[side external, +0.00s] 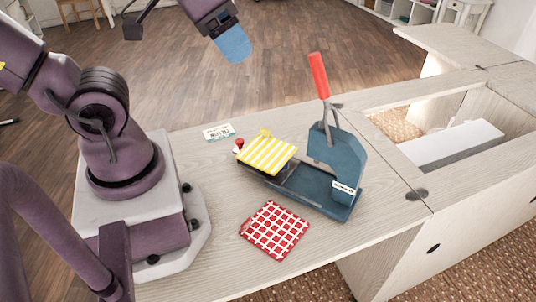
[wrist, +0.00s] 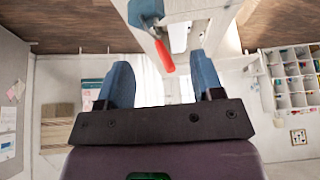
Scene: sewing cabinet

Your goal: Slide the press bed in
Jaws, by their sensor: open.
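The press (side external: 336,160) is dark blue with a red lever handle (side external: 318,75) standing up, leaning slightly left. Its bed (side external: 262,173) is drawn out to the left along the base rails, clear of the press head. A yellow-and-white striped cloth (side external: 267,154) covers the bed's top. My gripper (side external: 233,45) is high above the table's far side, up and left of the press, touching nothing. In the wrist view its two blue fingers (wrist: 162,82) are apart and nothing is between them. The red lever handle (wrist: 165,56) shows beyond them; the bed cannot be made out there.
A red-and-white checked cloth (side external: 274,229) lies in front of the bed. A small red-topped item (side external: 239,145) sits at the bed's left end. A printed card (side external: 219,132) lies behind. The cabinet opening with a white block (side external: 450,145) is at right.

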